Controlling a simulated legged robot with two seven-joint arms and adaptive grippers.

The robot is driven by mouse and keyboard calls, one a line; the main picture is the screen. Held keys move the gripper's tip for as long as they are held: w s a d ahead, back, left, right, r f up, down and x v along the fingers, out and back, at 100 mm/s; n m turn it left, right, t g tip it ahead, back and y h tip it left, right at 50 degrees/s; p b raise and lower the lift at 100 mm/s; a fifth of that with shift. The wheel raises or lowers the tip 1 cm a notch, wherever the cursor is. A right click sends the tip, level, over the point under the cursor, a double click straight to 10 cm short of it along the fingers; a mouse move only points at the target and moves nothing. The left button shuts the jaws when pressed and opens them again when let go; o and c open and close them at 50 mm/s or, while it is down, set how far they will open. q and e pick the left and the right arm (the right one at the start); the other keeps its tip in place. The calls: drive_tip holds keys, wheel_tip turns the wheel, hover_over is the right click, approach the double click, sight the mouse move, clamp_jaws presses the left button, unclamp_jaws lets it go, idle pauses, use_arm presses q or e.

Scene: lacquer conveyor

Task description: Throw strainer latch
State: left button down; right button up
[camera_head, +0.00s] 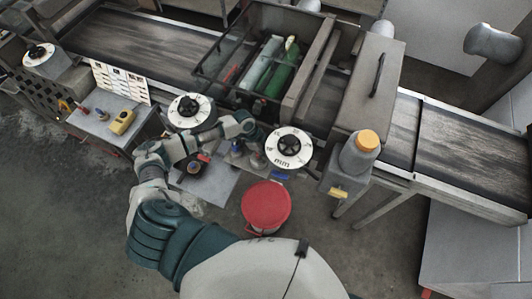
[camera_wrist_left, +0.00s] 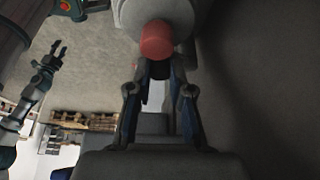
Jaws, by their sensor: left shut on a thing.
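My left arm reaches up from the bottom of the head view, and its gripper (camera_head: 256,138) is beside the round white dial in the middle. In the left wrist view the left gripper's fingers (camera_wrist_left: 160,72) close around a dark piece just below a red-ended knob (camera_wrist_left: 156,39). The knob stands out from a pale rounded body (camera_wrist_left: 160,12). I cannot tell for sure that this is the strainer latch. In the head view my gripper hides what it holds. My right gripper (camera_wrist_left: 59,54) shows in the left wrist view, open and empty, away from the knob.
White dials (camera_head: 288,147) (camera_head: 191,110) stand along the conveyor (camera_head: 135,45). A red round container (camera_head: 266,204) is on the floor below my gripper. A grey canister with an orange cap (camera_head: 368,140) stands at the right. A side table (camera_head: 98,125) is at the left.

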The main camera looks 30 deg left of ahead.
use_arm(q)
drive_tip(key=c, duration=1.1)
unclamp_jaws()
drive_tip(key=shift+a+f, duration=0.1)
drive_tip(key=shift+o, duration=0.2)
drive_tip(key=shift+a, duration=0.1)
drive_tip(key=v, duration=1.1)
drive_tip(key=shift+r, duration=0.4)
drive_tip(key=shift+a, duration=0.1)
